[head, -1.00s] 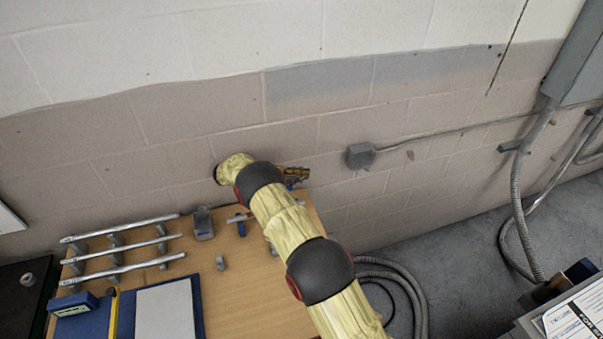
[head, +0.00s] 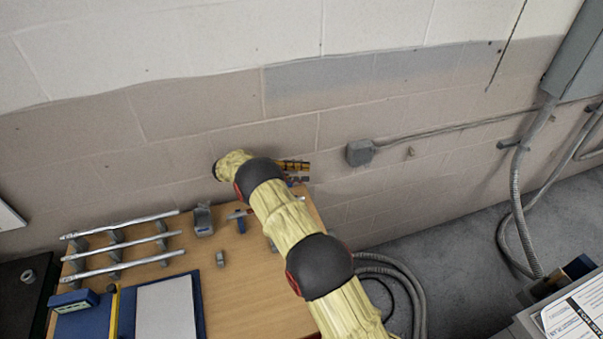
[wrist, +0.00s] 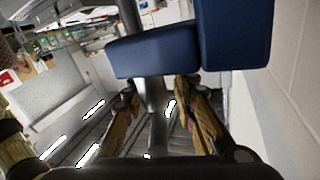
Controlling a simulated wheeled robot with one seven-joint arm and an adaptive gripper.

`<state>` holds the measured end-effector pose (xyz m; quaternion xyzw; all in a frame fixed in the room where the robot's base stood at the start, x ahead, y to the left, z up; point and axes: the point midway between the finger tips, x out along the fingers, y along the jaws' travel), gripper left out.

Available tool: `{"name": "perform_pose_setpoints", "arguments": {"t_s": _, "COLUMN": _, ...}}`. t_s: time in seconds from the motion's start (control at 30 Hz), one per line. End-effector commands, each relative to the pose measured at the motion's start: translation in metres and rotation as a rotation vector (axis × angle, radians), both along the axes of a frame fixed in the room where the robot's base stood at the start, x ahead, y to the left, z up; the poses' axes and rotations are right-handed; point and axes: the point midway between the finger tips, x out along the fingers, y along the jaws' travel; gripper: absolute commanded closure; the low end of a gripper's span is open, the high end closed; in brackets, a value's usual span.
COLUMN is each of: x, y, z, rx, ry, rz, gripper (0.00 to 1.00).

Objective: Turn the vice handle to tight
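In the wrist view, the two brown-yellow fingers of my gripper (wrist: 158,112) stand apart on either side of a grey upright bar (wrist: 154,88). A gap shows beside the bar, and I see no clear contact. Large blue blocks (wrist: 152,53), which look like the vice body, fill the upper middle and right, close to the fingers. In the head view, my gripper (head: 300,171) is at the far right corner of the bench by the wall. My arm hides most of the vice and handle there. How tight the handle is cannot be seen.
The wooden bench (head: 243,270) carries metal rods on stands (head: 120,250), a grey block (head: 203,221), a blue-and-grey tool (head: 240,217) and a blue clipboard (head: 165,308). The block wall (head: 290,135) is close behind my gripper. A grey box (head: 360,152) is mounted on the wall.

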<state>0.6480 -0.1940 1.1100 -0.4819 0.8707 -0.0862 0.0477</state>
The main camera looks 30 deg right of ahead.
Motion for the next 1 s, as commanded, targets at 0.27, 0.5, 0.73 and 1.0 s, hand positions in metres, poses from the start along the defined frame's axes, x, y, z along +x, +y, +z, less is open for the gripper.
{"name": "perform_pose_setpoints", "arguments": {"t_s": 0.27, "x": 0.001, "y": -0.001, "z": -0.004, "rx": 0.000, "ry": 0.000, "rz": 0.032, "gripper": 0.72}}
{"name": "perform_pose_setpoints", "arguments": {"t_s": 0.5, "x": 0.004, "y": -0.002, "z": -0.005, "rx": 0.001, "ry": 0.000, "rz": 0.099, "gripper": 0.72}}
{"name": "perform_pose_setpoints", "arguments": {"t_s": 0.73, "x": 0.008, "y": -0.004, "z": -0.005, "rx": 0.000, "ry": 0.000, "rz": 0.178, "gripper": 0.72}}
{"name": "perform_pose_setpoints", "arguments": {"t_s": 1.0, "x": 0.013, "y": -0.006, "z": -0.004, "rx": 0.001, "ry": 0.001, "rz": 0.296, "gripper": 0.72}}
